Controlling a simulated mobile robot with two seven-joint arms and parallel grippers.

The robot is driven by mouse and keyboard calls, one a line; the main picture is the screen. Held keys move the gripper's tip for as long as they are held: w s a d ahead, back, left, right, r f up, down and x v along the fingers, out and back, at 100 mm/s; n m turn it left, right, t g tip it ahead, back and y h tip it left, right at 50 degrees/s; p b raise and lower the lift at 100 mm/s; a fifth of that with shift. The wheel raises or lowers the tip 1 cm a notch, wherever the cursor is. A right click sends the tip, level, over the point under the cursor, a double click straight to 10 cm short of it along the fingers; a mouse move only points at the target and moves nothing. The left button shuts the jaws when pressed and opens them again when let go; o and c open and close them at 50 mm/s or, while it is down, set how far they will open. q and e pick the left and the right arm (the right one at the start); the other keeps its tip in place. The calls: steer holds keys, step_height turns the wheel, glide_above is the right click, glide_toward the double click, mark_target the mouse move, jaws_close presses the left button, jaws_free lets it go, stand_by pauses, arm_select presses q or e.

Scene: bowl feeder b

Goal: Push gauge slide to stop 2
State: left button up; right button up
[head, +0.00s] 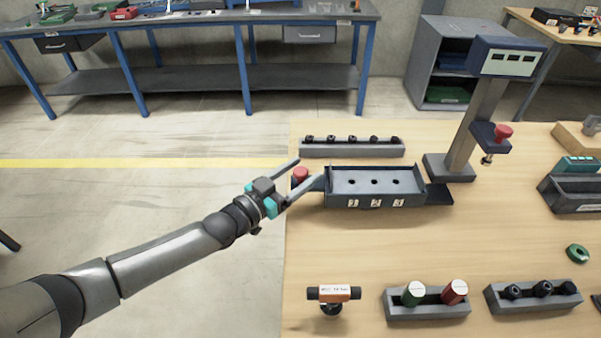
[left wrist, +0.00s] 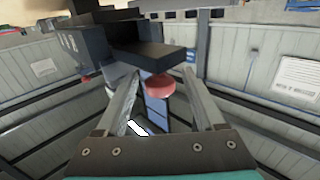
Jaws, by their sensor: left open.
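The gauge (head: 375,185) is a dark grey block with three holes on top and three numbered plates on its front; the digits are too small to read surely. A dark flat plate (head: 439,194) sticks out of its right end. A red knob (head: 300,174) is at its left end, and it also shows in the left wrist view (left wrist: 160,86). My left gripper (head: 309,169) is open, with one finger on each side of the knob. I cannot tell whether either finger touches it. My right gripper is not in view.
A grey rack (head: 352,148) with several black knobs stands behind the gauge. A post stand (head: 475,110) with a red button is to its right. An orange-topped tool (head: 333,295) and a holder with green and red cylinders (head: 428,304) stand in front. The wooden table between is clear.

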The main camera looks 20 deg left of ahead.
arm_select(q)
jaws_close()
stand_by(0.7)
stand_by(0.8)
